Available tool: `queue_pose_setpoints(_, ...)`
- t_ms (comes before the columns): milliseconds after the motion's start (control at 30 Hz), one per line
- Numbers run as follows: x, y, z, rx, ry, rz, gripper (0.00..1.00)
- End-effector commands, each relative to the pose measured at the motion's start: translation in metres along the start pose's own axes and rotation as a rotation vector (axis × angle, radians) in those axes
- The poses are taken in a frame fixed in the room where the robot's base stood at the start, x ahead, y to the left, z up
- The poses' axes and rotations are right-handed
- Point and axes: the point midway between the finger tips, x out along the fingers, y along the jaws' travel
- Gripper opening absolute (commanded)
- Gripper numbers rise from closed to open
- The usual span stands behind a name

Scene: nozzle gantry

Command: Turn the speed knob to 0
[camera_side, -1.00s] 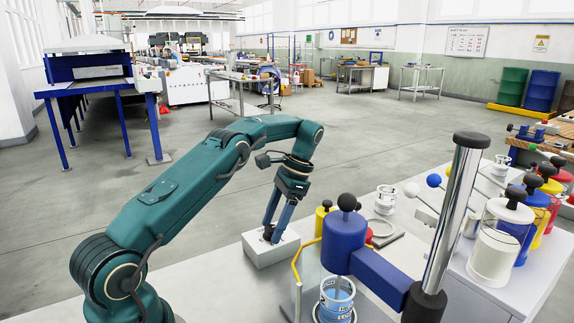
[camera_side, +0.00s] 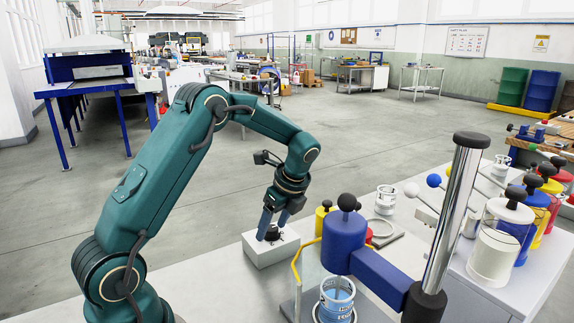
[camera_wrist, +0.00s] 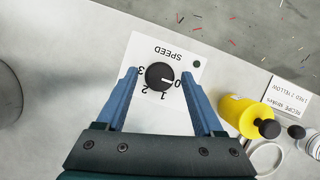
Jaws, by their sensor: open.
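The speed knob (camera_wrist: 159,76) is a round black knob on a white box (camera_wrist: 192,45) marked SPEED, with the numbers 0 to 3 around it. In the wrist view its white pointer line points right, toward the 0. My gripper (camera_wrist: 162,72) is open, with one blue finger on each side of the knob and a visible gap on both sides. In the side view my gripper (camera_side: 274,230) points down over the box (camera_side: 262,254), with the dark knob (camera_side: 273,232) showing between and below the fingers.
A yellow pot with a black knob (camera_wrist: 244,115) stands right of the box in the wrist view, near a recipe card (camera_wrist: 287,97). In the side view a blue dispenser head (camera_side: 343,240) on an arm stands right of the box, above a cup (camera_side: 337,300).

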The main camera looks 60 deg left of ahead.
Motion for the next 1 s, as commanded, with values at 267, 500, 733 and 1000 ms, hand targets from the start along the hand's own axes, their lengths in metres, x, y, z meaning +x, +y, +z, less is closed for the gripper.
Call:
queue_pose_setpoints(267,-0.046,-0.002,0.000,0.002,-0.001,-0.008,0.69)
queue_pose_setpoints(500,-0.089,0.001,0.003,-0.006,0.011,-0.100,0.69)
queue_pose_setpoints(733,-0.120,0.018,0.000,-0.040,0.049,-0.176,0.69)
queue_pose_setpoints(1000,-0.147,0.043,-0.007,-0.146,0.121,-0.250,0.69)
